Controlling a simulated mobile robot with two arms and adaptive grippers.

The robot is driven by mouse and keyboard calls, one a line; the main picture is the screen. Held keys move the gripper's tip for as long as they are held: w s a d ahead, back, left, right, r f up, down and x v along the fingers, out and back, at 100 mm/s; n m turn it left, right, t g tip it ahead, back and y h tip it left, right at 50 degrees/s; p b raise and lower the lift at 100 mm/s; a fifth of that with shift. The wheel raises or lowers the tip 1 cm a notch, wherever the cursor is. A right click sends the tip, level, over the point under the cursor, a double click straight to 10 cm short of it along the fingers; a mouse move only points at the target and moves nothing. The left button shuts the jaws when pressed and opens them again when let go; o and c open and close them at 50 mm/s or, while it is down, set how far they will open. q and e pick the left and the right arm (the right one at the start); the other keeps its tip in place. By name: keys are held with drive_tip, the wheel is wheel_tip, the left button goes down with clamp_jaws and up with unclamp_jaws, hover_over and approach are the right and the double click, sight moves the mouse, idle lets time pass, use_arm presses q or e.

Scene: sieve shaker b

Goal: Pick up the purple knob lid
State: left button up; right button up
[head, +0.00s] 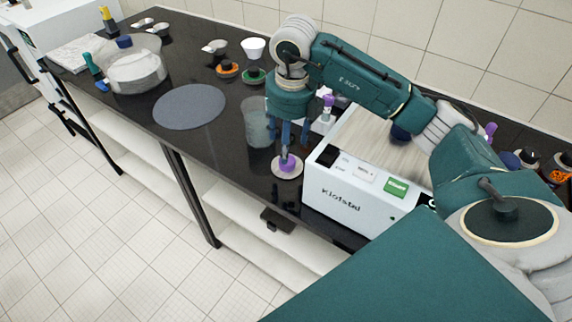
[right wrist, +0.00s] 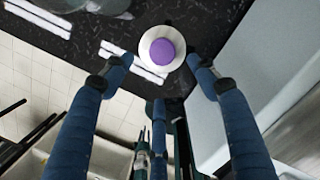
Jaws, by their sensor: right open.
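The purple knob lid is a pale round disc with a purple knob on top (head: 288,163). It lies on the black bench top near the front edge, just left of the white boxy device. In the right wrist view the lid (right wrist: 162,49) shows at the top middle, just beyond and between the fingertips. My right gripper (head: 288,140) points down above the lid, with its blue fingers spread. In the right wrist view the open fingers (right wrist: 160,68) stand either side of the lid, with nothing held. The exact height gap is hard to judge. My left gripper is not in view.
A clear beaker (head: 254,125) stands close left of my right gripper. The white device (head: 352,198) stands close on the right. A grey round mat (head: 190,106) and a clear bowl-like vessel (head: 135,72) are further left. The bench's front edge is near the lid.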

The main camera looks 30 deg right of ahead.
wheel_tip(320, 180, down, 2)
drive_tip(key=shift+w+f, duration=0.1)
drive_tip(key=shift+w, duration=0.05)
drive_tip(key=shift+w+f, duration=0.1)
drive_tip(key=shift+f, duration=0.2)
drive_tip(key=f+p, duration=0.2)
drive_tip(key=d+f, duration=0.1)
drive_tip(key=f, duration=0.1)
drive_tip(key=shift+w+p, duration=0.35)
drive_tip(key=shift+p, duration=0.05)
drive_tip(key=shift+w+f, duration=0.1)
drive_tip(key=shift+f, duration=0.45)
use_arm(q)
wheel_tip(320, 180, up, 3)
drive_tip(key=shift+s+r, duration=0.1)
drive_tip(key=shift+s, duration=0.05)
use_arm(e)
drive_tip(key=c, duration=1.1)
